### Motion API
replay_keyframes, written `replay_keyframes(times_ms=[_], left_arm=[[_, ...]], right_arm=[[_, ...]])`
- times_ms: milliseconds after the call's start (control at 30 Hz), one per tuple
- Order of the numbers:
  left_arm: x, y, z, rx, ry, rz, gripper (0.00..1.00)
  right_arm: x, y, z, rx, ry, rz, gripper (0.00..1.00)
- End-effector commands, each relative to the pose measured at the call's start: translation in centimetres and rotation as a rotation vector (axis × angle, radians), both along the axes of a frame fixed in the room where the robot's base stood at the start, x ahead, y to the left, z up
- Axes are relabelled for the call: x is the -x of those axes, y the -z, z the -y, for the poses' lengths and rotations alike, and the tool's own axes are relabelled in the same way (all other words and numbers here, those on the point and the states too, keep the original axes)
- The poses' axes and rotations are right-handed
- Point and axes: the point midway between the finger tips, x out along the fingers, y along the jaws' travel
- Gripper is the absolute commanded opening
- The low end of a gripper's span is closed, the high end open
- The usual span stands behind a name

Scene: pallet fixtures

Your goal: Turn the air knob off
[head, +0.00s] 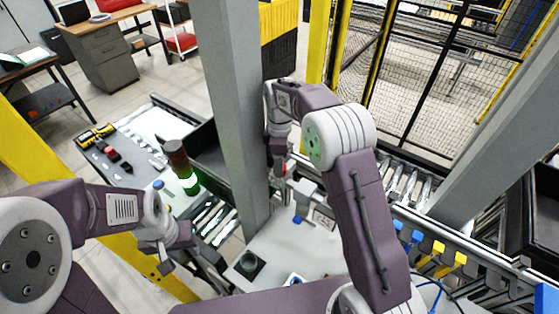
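My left gripper (165,266) hangs at the lower left, in front of a yellow beam and apart from the white surface; the gap between its fingers is not clear. My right gripper (284,194) points down beside the grey post, over the white surface (285,240). Its fingers are small and partly merged with what is behind them. A grey and blue fitting (304,197) stands just right of it; I cannot tell if they touch. A small red part (287,168) shows near the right gripper. I cannot tell which part is the air knob.
A grey post (232,110) rises close to my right wrist. A roller conveyor (405,182) and mesh fence (425,75) are at right.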

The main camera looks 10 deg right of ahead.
Motion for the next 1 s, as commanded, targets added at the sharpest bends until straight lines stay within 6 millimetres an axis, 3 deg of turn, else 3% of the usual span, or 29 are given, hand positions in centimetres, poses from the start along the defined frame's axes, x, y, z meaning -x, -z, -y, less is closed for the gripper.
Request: replay_keyframes(times_ms=[167, 400, 600, 1000], left_arm=[[0.0, -0.7, 0.0, 0.000, 0.000, 0.000, 0.36], [0.0, -0.6, 0.0, 0.000, 0.000, 0.000, 0.36], [0.0, -0.6, 0.0, 0.000, 0.000, 0.000, 0.36], [0.0, -0.7, 0.0, 0.000, 0.000, 0.000, 0.36]], right_arm=[[0.0, 1.4, 0.0, 0.000, 0.000, 0.000, 0.59], [0.0, 1.6, 0.0, 0.000, 0.000, 0.001, 0.56], [0.0, 1.6, 0.0, 0.000, 0.000, 0.000, 0.00], [0.1, 1.6, 0.0, 0.001, 0.012, -0.002, 0.00]])
